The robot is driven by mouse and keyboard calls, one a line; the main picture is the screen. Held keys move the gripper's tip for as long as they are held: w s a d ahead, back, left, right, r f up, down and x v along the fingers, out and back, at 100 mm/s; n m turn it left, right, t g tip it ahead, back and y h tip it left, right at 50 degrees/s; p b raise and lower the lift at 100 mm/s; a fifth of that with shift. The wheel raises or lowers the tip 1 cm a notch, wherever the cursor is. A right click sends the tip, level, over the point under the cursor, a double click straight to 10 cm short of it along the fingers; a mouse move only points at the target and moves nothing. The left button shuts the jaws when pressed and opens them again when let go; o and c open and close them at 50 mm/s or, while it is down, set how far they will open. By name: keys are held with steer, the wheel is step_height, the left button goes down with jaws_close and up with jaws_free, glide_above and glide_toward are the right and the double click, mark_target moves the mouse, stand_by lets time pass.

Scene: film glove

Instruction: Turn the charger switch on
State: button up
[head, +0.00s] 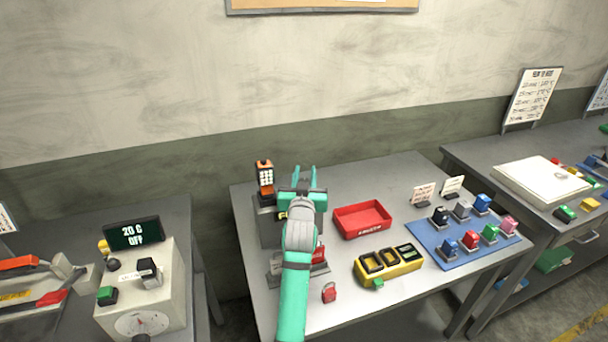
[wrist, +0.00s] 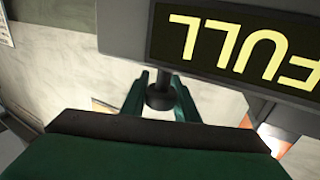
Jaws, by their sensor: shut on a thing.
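A grey box (head: 270,236), apparently the charger, stands at the left of the middle table, partly hidden behind my arm. Its dark display panel (wrist: 235,45) fills the top right of the wrist view and reads FULL in yellow, upside down. My gripper (head: 305,178) is over this box in the head view. In the wrist view its green fingers (wrist: 160,88) are shut on a dark round knob (wrist: 160,98), which looks like the switch, below the panel. The knob is hidden in the head view, and its on or off position cannot be told.
An orange handheld device (head: 265,175) stands at the box's back left. A red tray (head: 362,220), a yellow slotted holder (head: 388,268), a red padlock (head: 329,293) and a blue mat (head: 452,262) with coloured blocks lie right of my arm. A dial box (head: 140,300) stands left, beyond a gap.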

stand_by(0.4)
steer(key=o, duration=1.1)
steer(key=shift+w, duration=0.1)
steer(key=shift+c, duration=0.2)
steer(key=shift+d+h, duration=0.15)
steer(key=shift+h, duration=0.15)
steer(key=s+a, duration=0.1)
steer(key=s, duration=0.9)
steer(key=shift+s, duration=0.4)
steer(key=shift+a, duration=0.1)
